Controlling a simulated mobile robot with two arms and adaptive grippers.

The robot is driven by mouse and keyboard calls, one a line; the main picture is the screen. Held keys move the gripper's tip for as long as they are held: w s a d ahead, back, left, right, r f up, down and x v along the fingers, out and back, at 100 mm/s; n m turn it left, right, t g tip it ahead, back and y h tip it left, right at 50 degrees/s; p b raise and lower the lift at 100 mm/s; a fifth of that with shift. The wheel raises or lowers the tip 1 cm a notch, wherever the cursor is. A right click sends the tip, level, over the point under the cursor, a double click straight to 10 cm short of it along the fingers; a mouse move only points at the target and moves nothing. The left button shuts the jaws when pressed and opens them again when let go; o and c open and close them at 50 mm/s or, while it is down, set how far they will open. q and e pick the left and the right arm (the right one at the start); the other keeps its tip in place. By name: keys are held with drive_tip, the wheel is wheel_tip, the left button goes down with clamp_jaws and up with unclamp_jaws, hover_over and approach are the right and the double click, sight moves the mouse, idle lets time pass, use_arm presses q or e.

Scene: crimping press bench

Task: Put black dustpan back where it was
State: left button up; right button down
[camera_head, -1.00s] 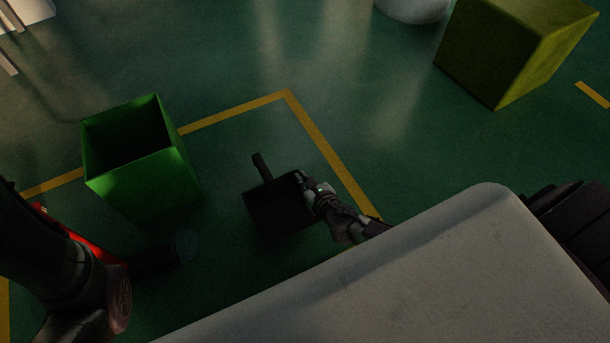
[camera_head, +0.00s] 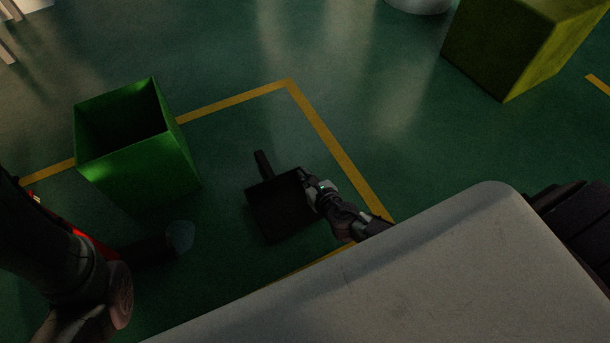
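The black dustpan (camera_head: 281,208) is in the middle of the head view, over the green floor inside a yellow-lined area. Its short handle (camera_head: 263,165) points up and away in the picture. My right gripper (camera_head: 308,178) is at the dustpan's right edge, its fingertips at the upper right corner. It looks closed on that edge, but the fingers are small and dark. I cannot tell if the dustpan rests on the floor or hangs just above it. My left arm comes in at the lower left; its gripper is not clearly visible.
A green open bin (camera_head: 140,150) stands left of the dustpan. A red object (camera_head: 92,243) is partly hidden behind my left arm. A yellow-green box (camera_head: 515,50) stands at the upper right. Yellow floor lines (camera_head: 335,145) border the area.

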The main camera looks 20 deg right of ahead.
drive_tip(key=shift+f+b, duration=0.55)
drive_tip(key=shift+f, duration=0.1)
drive_tip(key=c, duration=1.2)
unclamp_jaws()
drive_tip(key=shift+c, duration=0.2)
drive_tip(key=shift+s, duration=0.1)
